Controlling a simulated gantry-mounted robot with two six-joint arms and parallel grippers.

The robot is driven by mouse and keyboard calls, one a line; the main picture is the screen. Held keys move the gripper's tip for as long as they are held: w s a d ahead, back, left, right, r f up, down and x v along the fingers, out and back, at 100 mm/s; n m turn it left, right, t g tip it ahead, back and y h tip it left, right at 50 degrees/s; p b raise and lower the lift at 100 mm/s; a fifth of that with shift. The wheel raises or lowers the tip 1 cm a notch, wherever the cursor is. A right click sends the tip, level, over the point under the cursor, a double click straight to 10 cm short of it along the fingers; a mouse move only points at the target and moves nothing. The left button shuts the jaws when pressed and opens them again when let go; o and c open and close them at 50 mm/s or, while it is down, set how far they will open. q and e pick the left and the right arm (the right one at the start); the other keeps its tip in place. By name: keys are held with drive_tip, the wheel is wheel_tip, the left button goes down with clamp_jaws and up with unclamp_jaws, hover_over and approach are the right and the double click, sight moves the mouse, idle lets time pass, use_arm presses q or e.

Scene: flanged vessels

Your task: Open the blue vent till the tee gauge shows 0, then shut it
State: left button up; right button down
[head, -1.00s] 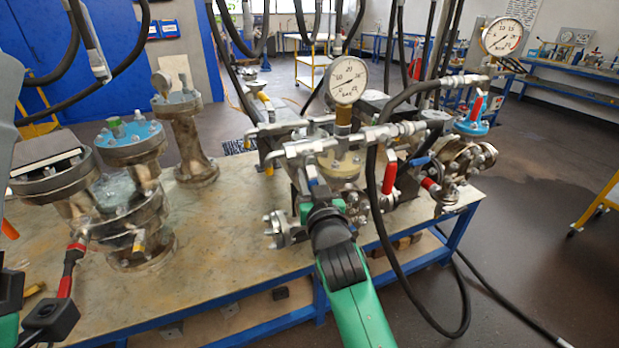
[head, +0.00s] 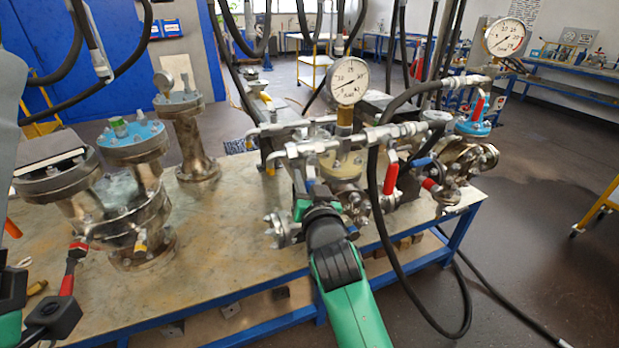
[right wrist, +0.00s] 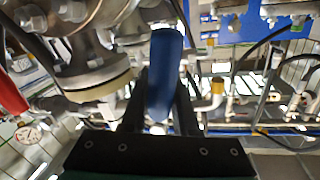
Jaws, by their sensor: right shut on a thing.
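The blue vent handle (right wrist: 165,75) stands between the fingers of my right gripper (right wrist: 160,105) in the right wrist view. That gripper (head: 312,203) is shut on the handle, below the pipework, and hides most of it in the head view. The tee gauge (head: 348,80) is a white round dial on a brass stem above the silver tee fittings. Its needle slants across the dial, but the exact reading is too small to tell. My left gripper (head: 50,318) shows only partly at the lower left, near a red handle (head: 68,284); its jaw opening is unclear.
A second gauge (head: 505,38) stands at the right, above a blue-topped flange. A red lever (head: 390,178) and a black hose (head: 378,215) are close to the right of my right gripper. Flanged vessels (head: 130,205) stand at the left. The table (head: 215,235) has bare room in its middle.

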drive_tip(key=shift+s+a+r+m+g+p, duration=0.25)
drive_tip(key=shift+a+m+p, duration=0.25)
drive_tip(key=shift+m, duration=0.5)
drive_tip(key=shift+s+a+r+m+g+p, duration=0.1)
drive_tip(key=shift+a+m+g+p, duration=0.3)
drive_tip(key=shift+m, duration=0.6)
drive_tip(key=c, duration=0.9)
unclamp_jaws()
drive_tip(key=shift+a, duration=0.1)
drive_tip(key=shift+c, duration=0.2)
drive_tip(key=shift+s, duration=0.1)
drive_tip(key=p+v, duration=0.4)
drive_tip(key=v, duration=0.7)
drive_tip(key=shift+s+d, duration=0.2)
drive_tip(key=shift+s, duration=0.05)
